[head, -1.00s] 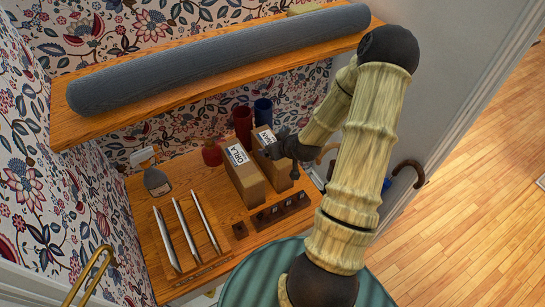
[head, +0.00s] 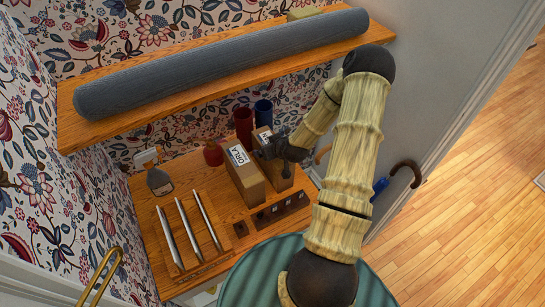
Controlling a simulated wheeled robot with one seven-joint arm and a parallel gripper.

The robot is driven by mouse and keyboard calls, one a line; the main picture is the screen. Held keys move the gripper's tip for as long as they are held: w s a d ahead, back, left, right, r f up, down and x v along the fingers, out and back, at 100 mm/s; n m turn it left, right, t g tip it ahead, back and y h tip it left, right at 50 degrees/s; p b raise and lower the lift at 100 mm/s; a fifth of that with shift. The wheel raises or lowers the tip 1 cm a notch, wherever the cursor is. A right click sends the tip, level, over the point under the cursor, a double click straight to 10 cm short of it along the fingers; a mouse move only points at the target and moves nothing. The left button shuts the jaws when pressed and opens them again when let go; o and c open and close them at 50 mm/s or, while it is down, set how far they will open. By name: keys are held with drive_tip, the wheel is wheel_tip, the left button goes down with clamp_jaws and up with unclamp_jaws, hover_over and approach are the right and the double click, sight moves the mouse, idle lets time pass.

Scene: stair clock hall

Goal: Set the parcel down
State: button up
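Two brown parcels stand upright side by side on the wooden table. The left parcel (head: 247,183) has a white label that appears to read ORLA. The right parcel (head: 280,180) also has a white label, mostly hidden by my gripper. My gripper (head: 272,152), dark, is at the upper part of the right parcel, coming in from the right. Its fingers are small and dark against the box, so I cannot tell whether they are closed on it. The right parcel's base is close to the table behind a dark slotted rack; contact there is unclear.
The slotted wooden rack (head: 281,209) stands in front of the parcels. A shelf with a grey roll (head: 220,60) overhangs behind.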

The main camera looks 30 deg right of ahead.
drive_tip(key=shift+w+d, duration=0.1)
idle(0.4)
drive_tip(key=c, duration=1.8)
drive_tip(key=shift+c, duration=0.2)
drive_tip(key=shift+w+r, duration=0.1)
wheel_tip(320, 180, up, 10)
drive_tip(key=b, duration=0.2)
drive_tip(key=shift+b, duration=0.35)
